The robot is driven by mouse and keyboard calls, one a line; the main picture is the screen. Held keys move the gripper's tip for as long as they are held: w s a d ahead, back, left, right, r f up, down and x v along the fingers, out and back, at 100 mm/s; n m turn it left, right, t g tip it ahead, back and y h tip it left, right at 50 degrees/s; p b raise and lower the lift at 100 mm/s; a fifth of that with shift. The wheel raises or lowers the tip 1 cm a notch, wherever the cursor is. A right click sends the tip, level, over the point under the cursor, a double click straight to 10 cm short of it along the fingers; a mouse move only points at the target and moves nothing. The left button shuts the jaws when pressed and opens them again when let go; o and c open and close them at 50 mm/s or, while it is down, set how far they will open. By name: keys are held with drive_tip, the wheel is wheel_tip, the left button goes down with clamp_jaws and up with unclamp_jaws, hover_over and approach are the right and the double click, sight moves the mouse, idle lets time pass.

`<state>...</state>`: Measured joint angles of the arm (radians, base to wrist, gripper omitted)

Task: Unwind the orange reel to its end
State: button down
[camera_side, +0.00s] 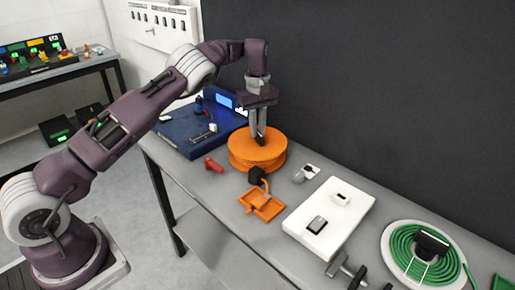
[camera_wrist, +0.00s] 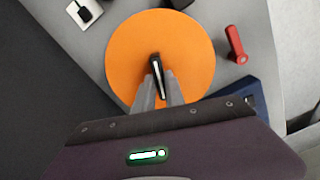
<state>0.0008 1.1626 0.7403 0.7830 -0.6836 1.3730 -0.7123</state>
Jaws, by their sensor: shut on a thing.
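The orange reel (camera_side: 256,157) lies flat on the grey table under my gripper. In the wrist view its round orange top (camera_wrist: 130,57) fills the middle. A dark upright handle (camera_wrist: 156,67) stands on the reel's top, off its centre. My gripper (camera_side: 258,138) points down over the reel and is shut on this handle; in the wrist view the fingertips (camera_wrist: 159,84) meet at it. A black plug (camera_side: 256,175) and a short orange cable (camera_side: 264,187) show at the reel's front, above an orange bracket (camera_side: 261,205) on the table.
A red piece (camera_side: 213,164) lies left of the reel and a blue case (camera_side: 200,130) behind it. A dark wall (camera_side: 400,80) stands behind.

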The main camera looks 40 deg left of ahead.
drive_tip(key=n, duration=0.7)
drive_tip(key=shift+n, duration=0.3)
drive_tip(key=n, duration=0.4)
drive_tip(key=shift+n, duration=0.3)
drive_tip(key=n, duration=0.3)
drive_tip(key=shift+n, duration=0.5)
